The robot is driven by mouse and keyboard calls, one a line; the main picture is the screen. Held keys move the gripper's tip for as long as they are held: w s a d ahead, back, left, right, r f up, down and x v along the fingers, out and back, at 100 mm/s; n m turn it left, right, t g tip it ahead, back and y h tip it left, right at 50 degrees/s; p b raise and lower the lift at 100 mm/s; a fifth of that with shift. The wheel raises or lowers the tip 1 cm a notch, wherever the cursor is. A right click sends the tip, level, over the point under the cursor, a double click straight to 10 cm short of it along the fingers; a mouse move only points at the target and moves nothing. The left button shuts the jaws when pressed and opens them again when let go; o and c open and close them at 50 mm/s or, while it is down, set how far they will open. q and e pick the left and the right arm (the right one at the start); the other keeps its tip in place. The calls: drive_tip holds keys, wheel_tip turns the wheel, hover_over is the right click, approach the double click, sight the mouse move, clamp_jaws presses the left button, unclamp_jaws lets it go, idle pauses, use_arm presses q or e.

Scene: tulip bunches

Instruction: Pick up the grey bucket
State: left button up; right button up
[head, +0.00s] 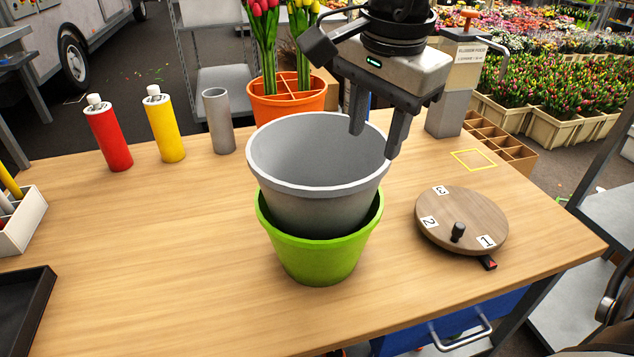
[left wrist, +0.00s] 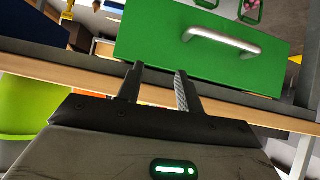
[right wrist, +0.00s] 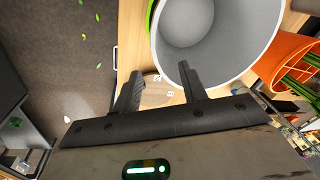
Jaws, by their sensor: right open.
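The grey bucket (head: 310,205) stands upright, nested in a green bucket (head: 318,258) on the wooden table. It is empty inside, and its rim and interior also show in the right wrist view (right wrist: 205,30). My right gripper (head: 374,143) is open, pointing down at the bucket's right rim. In the right wrist view, one fingertip overlaps the bucket's opening and the other lies outside the rim; contact cannot be told. My left gripper (left wrist: 157,85) is open and empty, in front of a green drawer front (left wrist: 170,40) with a metal handle; it is outside the head view.
An orange pot (head: 285,104) with tulips stands behind the bucket. A grey cylinder (head: 219,122), a yellow bottle (head: 165,125) and a red bottle (head: 108,135) stand to the left. A numbered turntable (head: 460,215) lies to the right.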

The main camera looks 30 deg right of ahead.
sight(369, 172)
drive_tip(key=f, duration=0.3)
drive_tip(key=w+f, duration=0.1)
drive_tip(key=f, duration=0.2)
drive_tip(key=d+f+p, duration=0.1)
drive_tip(key=f, duration=0.3)
drive_tip(key=shift+w+f, duration=0.1)
drive_tip(key=shift+w, duration=0.3)
clamp_jaws()
